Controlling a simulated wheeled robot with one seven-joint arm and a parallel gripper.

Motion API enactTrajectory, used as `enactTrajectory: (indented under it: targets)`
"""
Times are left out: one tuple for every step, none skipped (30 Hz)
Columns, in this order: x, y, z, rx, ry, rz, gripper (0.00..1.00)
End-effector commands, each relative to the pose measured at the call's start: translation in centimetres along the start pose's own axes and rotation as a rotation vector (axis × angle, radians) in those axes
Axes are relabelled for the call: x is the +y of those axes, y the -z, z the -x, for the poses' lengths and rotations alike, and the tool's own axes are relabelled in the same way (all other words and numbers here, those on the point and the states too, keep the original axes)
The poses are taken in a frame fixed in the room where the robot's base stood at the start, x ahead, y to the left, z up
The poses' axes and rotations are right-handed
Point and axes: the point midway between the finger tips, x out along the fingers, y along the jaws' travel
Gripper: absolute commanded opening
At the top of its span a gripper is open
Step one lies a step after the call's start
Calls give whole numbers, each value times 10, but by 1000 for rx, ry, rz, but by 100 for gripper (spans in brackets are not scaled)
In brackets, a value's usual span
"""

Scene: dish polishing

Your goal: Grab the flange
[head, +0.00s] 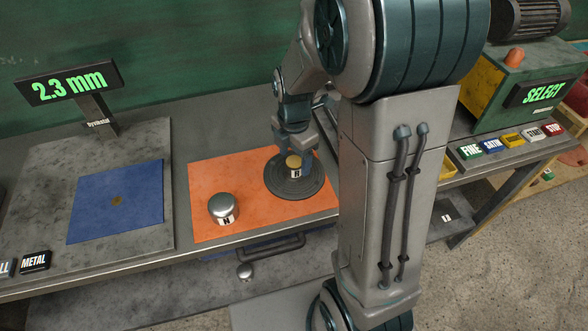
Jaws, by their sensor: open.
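A round dark grey disc (284,188) with ridged rings lies on the orange mat (215,178). A small brass-topped piece with a white lettered label (295,169) stands at its middle; I cannot tell whether the flange is the disc, this piece or both. My gripper (295,156) points down right over the brass top, with its jaws open. A finger comes down at the right of the piece. I cannot tell whether the fingers touch it. My arm covers the area just right of the disc.
A silver-topped knob marked N (224,208) stands left of the disc on the mat. Further left are a blue mat (116,202) and a 2.3 mm display (68,84). A machine with a SELECT screen (543,92) and labelled buttons stands at the right.

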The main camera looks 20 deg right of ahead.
Motion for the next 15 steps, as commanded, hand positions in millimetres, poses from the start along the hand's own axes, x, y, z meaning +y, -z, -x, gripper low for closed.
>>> enactTrajectory:
  targets:
    - [-1, 0, -7, 2, 5, 1, 68]
    - [-1, 0, -11, 1, 4, 1, 68]
    - [-1, 0, -16, 2, 4, 0, 68]
    - [0, 0, -18, 1, 3, 0, 68]
    - [0, 0, -20, 1, 2, 0, 68]
    - [0, 0, -22, 1, 1, -1, 68]
    - [0, 0, -22, 1, 0, -1, 68]
    - [0, 0, -23, 1, 0, -1, 68]
    - [0, 0, -23, 0, 0, -1, 68]
    - [0, 0, -23, 0, 0, -1, 68]
    - [0, 0, -23, 0, -1, -1, 68]
    - [0, 0, -23, 0, -1, -1, 68]
    - [0, 0, -23, 0, 0, -1, 68]
    - [0, 0, -23, 0, 0, -1, 62]
    - [0, 0, -23, 0, 0, -1, 51]
